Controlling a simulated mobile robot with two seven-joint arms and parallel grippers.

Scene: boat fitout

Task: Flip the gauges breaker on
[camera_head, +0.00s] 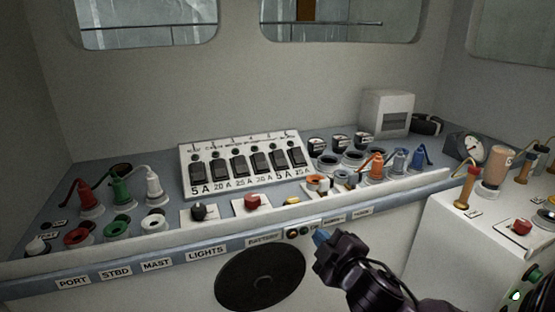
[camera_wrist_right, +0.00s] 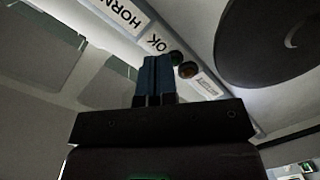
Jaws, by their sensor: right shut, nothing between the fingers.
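The breaker panel (camera_head: 186,165) is a white sloped plate at the middle of the console in the head view. It carries a row of several black rocker switches (camera_head: 238,166) with amp ratings printed below. The small names above them are too small to read, so I cannot tell which breaker is the gauges one or how it is set. My right gripper (camera_head: 322,237) is below and right of the panel, in front of the console's front edge, apart from the switches. Its blue fingers (camera_wrist_right: 157,78) are shut and empty. My left gripper is out of view.
Coloured plugs and sockets stand left (camera_head: 119,189) and right (camera_head: 377,165) of the panel. A black knob (camera_head: 198,210) and a red knob (camera_head: 252,201) sit before it. A raised labelled front edge (camera_head: 130,268) runs along the console. A white cabinet (camera_head: 450,240) stands at right.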

